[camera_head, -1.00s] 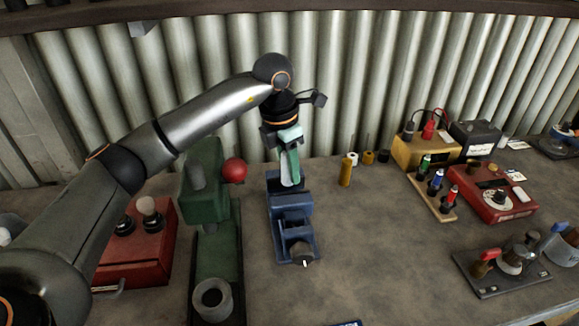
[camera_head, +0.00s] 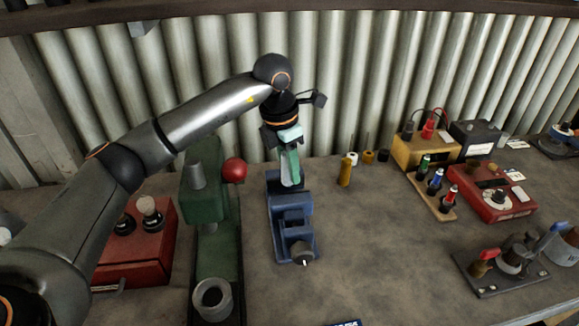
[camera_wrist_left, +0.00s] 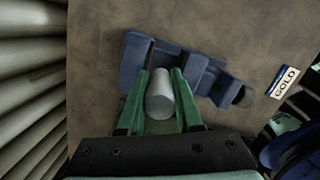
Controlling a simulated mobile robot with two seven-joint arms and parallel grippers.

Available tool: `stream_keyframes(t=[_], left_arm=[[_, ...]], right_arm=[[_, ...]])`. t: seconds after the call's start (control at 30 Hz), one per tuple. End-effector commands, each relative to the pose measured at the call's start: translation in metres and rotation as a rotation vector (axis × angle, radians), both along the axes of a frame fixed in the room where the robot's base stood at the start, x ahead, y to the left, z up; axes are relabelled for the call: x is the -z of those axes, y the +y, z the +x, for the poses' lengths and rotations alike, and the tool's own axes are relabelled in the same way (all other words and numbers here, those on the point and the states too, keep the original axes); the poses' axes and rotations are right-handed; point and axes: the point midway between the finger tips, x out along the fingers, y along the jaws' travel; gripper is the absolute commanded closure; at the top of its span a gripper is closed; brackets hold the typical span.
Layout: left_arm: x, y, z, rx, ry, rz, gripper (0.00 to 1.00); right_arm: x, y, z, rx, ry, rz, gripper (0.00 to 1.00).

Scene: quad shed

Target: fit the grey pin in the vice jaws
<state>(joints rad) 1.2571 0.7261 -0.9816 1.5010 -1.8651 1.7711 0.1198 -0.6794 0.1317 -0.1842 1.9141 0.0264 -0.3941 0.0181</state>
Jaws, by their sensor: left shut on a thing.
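The blue vice (camera_head: 292,222) stands on the bench in the middle of the head view, with its screw end toward me. In the left wrist view the vice (camera_wrist_left: 135,62) lies beyond the fingers. My left gripper (camera_head: 290,182) points down over the vice's far end. Its green fingers (camera_wrist_left: 160,88) are shut on the grey pin (camera_wrist_left: 159,100), a plain cylinder between them. The pin's far end is close to the vice jaws in the wrist view; whether it touches them I cannot tell. In the head view the fingers hide the pin. My right gripper is not in view.
A green press with a red ball knob (camera_head: 234,171) stands close left of the vice. A yellow cylinder (camera_head: 345,173) stands to the right. A red meter box (camera_head: 497,196) and a tool stand (camera_head: 500,265) are further right.

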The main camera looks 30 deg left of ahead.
Motion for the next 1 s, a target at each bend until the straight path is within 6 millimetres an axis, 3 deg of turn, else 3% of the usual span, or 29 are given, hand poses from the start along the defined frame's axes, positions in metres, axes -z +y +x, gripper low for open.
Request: stream_keyframes(t=[1.0], left_arm=[[0.024,0.000,0.000,0.000,0.001,0.000,1.00]], right_arm=[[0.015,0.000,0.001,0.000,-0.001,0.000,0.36]])
